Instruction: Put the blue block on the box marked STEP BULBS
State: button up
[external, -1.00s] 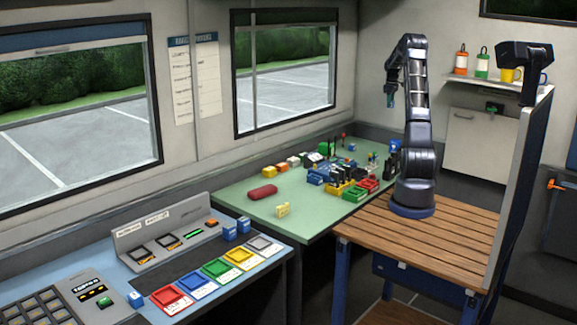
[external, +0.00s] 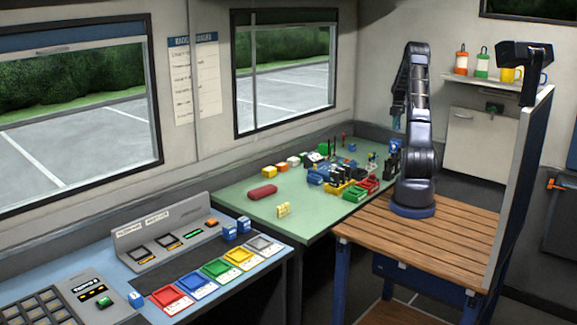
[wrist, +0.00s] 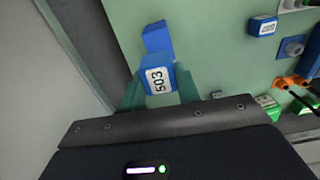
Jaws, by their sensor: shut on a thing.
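My gripper (wrist: 160,90) shows its two teal fingers in the wrist view, shut on a blue block (wrist: 157,76) with a white label reading 503. In the external view my gripper (external: 396,123) hangs above the far end of the green table, small and dark; the block cannot be made out there. Another blue shape (wrist: 156,36) shows just beyond the held block; I cannot tell whether the two touch. A small blue box with a white label (wrist: 262,26) lies at the upper right. I cannot read STEP BULBS on any box.
The green table (external: 240,210) carries several coloured bins and small parts near my base, with a red case (external: 262,191) and a yellow piece (external: 283,210) further forward. A blue desk with coloured trays (external: 172,300) stands at front left. The table's front left is mostly clear.

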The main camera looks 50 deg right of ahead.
jog(key=shift+f, duration=3.05)
jog(key=shift+f, duration=0.1)
jog(key=o, duration=1)
jog(key=shift+c, duration=0.2)
notch_tip(320, 180, up, 12)
jog(key=shift+r, duration=0.2)
